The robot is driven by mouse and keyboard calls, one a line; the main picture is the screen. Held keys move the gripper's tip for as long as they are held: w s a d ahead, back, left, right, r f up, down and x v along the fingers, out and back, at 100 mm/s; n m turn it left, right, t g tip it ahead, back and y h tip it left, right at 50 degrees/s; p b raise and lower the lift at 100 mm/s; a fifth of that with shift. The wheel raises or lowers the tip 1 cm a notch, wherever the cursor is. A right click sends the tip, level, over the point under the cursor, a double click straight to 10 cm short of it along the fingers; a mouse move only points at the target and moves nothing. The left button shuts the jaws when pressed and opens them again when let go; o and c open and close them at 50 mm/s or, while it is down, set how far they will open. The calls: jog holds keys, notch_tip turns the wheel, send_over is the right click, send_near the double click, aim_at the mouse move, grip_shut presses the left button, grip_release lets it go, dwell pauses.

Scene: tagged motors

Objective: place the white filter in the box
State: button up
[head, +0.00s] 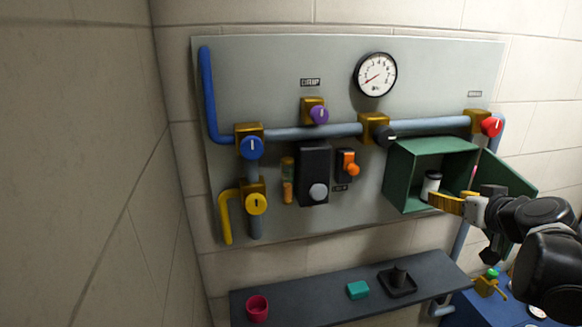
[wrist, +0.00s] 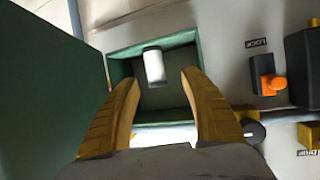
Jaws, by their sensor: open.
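The green box (head: 400,168) is mounted on the wall panel with its door open to the right. My gripper (head: 436,200) is at the box's mouth. In the wrist view its yellow fingers (wrist: 160,84) are spread apart with nothing between them, and the filter is beyond the tips.
The open green door (head: 507,177) stands close to my arm. Pipes with coloured valve knobs and a gauge (head: 375,74) cover the panel. Below, a dark shelf (head: 320,300) holds a pink cup (head: 257,308), a teal block (head: 358,290) and a black tray (head: 397,283).

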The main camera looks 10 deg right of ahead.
jog(key=s+a+f+n+g+y, duration=0.1)
jog(key=s+a+f, duration=0.15)
jog(key=a, duration=0.55)
jog(key=s+a+f+g+y, duration=0.1)
jog(key=s+a+f+g, duration=0.15)
jog(key=a, duration=0.45)
jog(key=s+a+f+n+g+y, duration=0.1)
jog(key=s+a+f, duration=0.15)
jog(key=a, duration=0.55)
jog(key=s+a+f+g+h, duration=0.1)
jog(key=s+a+f, duration=0.2)
jog(key=s, duration=0.4)
jog(key=shift+s+f+g, duration=0.2)
jog(key=shift+f+g, duration=0.15)
